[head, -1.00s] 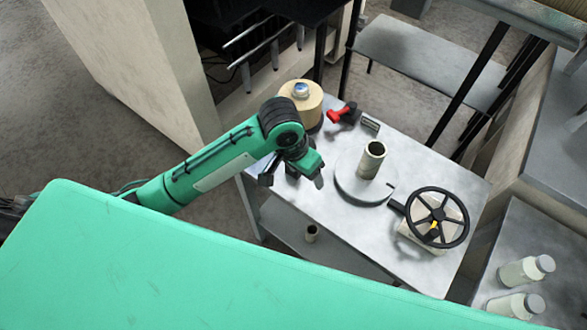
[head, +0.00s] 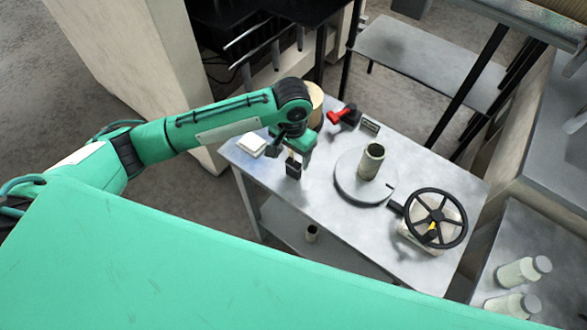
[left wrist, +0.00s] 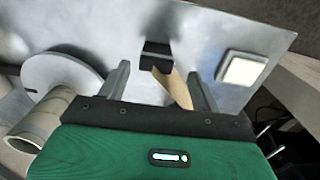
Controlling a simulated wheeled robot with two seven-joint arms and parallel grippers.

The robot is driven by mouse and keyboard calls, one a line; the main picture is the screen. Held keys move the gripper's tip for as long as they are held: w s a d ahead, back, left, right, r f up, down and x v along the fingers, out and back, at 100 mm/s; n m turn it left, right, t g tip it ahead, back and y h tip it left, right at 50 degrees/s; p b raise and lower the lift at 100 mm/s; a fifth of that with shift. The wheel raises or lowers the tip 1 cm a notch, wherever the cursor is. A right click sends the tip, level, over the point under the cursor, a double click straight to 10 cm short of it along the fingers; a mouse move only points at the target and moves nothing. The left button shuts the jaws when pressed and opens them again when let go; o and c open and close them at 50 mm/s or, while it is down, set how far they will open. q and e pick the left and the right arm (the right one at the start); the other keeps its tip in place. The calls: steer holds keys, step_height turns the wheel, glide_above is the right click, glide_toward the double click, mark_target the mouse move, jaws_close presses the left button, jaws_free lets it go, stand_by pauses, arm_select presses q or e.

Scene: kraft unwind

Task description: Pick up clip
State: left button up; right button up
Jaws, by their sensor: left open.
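A black block-like clip (head: 293,169) stands on the grey table, with a narrow tan kraft strip (head: 290,156) at it. In the left wrist view the clip (left wrist: 156,53) lies just beyond my fingertips, and the strip (left wrist: 174,88) runs back between the fingers. My left gripper (head: 294,152) is open above and beside the clip. Its fingers stand apart on either side of the strip in the left wrist view (left wrist: 160,70), and I see no grip on either. Contact with the strip cannot be told. My right gripper is not in view.
A round disc with an upright tube (head: 373,160) stands right of the clip. A black handwheel (head: 437,218) is farther right. A red-and-black tool (head: 345,116) lies behind. A white square pad (head: 251,145) is left, and a kraft roll (head: 316,98) is partly behind my arm.

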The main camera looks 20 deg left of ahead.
mark_target(293, 169)
arm_select(q)
steer(key=shift+f, duration=0.8)
steer(key=f, duration=0.1)
steer(key=f+p, duration=0.2)
steer(key=f, duration=0.1)
steer(key=shift+s+d, duration=0.2)
steer(key=shift+s, duration=0.05)
steer(key=shift+f, duration=0.7)
steer(key=c, duration=1.1)
steer(key=shift+r, duration=0.1)
